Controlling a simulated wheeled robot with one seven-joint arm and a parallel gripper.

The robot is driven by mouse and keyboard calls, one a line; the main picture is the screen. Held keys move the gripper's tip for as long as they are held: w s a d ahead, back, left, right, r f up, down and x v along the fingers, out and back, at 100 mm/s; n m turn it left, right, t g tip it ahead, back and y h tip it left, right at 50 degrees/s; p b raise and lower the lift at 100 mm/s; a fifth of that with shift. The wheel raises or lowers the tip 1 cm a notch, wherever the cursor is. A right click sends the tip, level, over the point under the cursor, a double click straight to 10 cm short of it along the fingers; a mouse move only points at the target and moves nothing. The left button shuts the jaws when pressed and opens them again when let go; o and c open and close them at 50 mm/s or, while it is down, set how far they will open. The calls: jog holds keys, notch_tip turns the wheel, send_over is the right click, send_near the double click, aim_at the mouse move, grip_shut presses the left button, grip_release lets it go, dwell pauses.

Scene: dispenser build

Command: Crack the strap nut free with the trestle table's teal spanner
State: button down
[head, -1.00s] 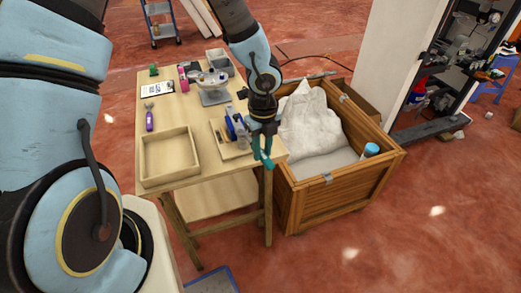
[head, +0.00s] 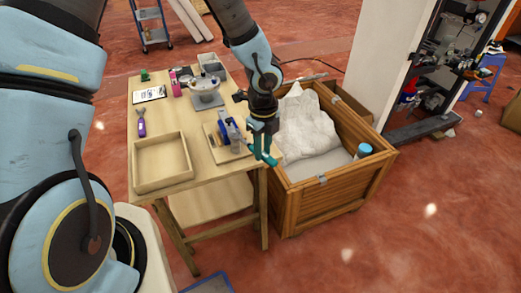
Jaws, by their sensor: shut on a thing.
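My gripper (head: 264,134) hangs over the right front corner of the trestle table (head: 213,164), beside the wooden crate. It is shut on a teal tool (head: 268,157), which looks like the teal spanner and points down below the fingers. Its grip end is hidden by the fingers.
On the table stand an empty wooden tray (head: 161,185), a purple-handled tool (head: 141,122), a grey round device (head: 206,93) and blue items (head: 228,132) beside the gripper. Floor in front is open.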

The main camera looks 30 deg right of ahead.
jog(key=shift+d, duration=0.2)
jog(key=shift+w+d+n, duration=0.25)
jog(key=shift+d+n, duration=0.25)
jog(key=shift+n, duration=0.05)
jog(key=shift+w+d+n, duration=0.2)
jog(key=shift+d+n, duration=0.25)
jog(key=shift+n, duration=0.1)
jog(key=shift+w+d+n, duration=0.65)
jog(key=shift+d+n, duration=0.3)
jog(key=shift+n, duration=0.25)
jog(key=shift+w+d, duration=0.1)
jog(key=shift+w+d+n, duration=0.35)
jog(key=shift+n, duration=0.25)
